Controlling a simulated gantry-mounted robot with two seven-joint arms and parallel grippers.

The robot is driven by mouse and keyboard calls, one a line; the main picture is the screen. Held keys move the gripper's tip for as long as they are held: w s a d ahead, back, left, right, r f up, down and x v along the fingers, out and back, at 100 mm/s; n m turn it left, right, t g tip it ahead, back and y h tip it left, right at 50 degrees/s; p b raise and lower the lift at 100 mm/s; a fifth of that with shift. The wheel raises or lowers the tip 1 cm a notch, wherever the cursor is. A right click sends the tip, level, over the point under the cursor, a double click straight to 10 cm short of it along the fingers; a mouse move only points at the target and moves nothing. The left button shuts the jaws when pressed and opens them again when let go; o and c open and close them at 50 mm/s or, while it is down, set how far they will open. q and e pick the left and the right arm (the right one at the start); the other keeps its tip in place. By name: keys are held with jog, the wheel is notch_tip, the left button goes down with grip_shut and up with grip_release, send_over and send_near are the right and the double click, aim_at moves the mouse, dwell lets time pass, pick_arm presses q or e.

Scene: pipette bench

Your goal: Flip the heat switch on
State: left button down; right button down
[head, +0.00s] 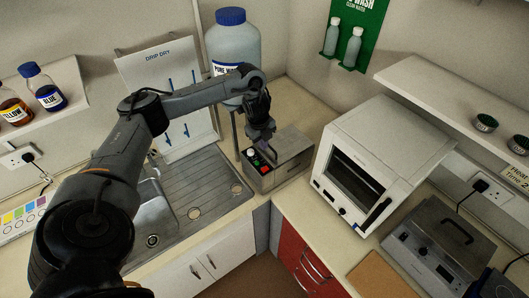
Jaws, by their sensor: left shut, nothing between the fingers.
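A grey metal box (291,166) stands on the corner counter between the sink and a white oven. Its sloped front panel carries a small white round part, a green switch (256,160) and a red switch (264,169). I cannot read any labels, so I cannot tell which is the heat switch or how it is set. My left gripper (267,137) is shut and empty, pointing down at the back of this panel. It hides part of the box's top. I cannot tell whether it touches the box. My right gripper is not in view.
A large blue-capped bottle (232,50) stands behind my left arm. The white oven (367,163) is close on the right of the box. The steel sink (197,185) with a drip rack (150,65) lies left. A grey appliance (440,246) sits front right.

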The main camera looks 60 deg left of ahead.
pick_arm(q)
jog(key=b, duration=0.4)
send_over(266, 167)
jog(key=f, duration=1)
jog(key=shift+s+d, duration=0.15)
jog(key=shift+s, duration=0.1)
jog(key=shift+w+f+p, duration=0.1)
jog(key=shift+f+p, duration=0.35)
jog(key=shift+f, duration=0.45)
jog(key=shift+w+f, duration=0.15)
jog(key=shift+f, duration=0.6)
jog(key=shift+s+a+f, duration=0.15)
jog(key=shift+s+a, duration=0.1)
jog(key=shift+a, duration=0.05)
jog(key=shift+w+d, duration=0.25)
jog(key=shift+w, duration=0.05)
jog(key=shift+s+p, duration=0.15)
jog(key=shift+p, duration=0.2)
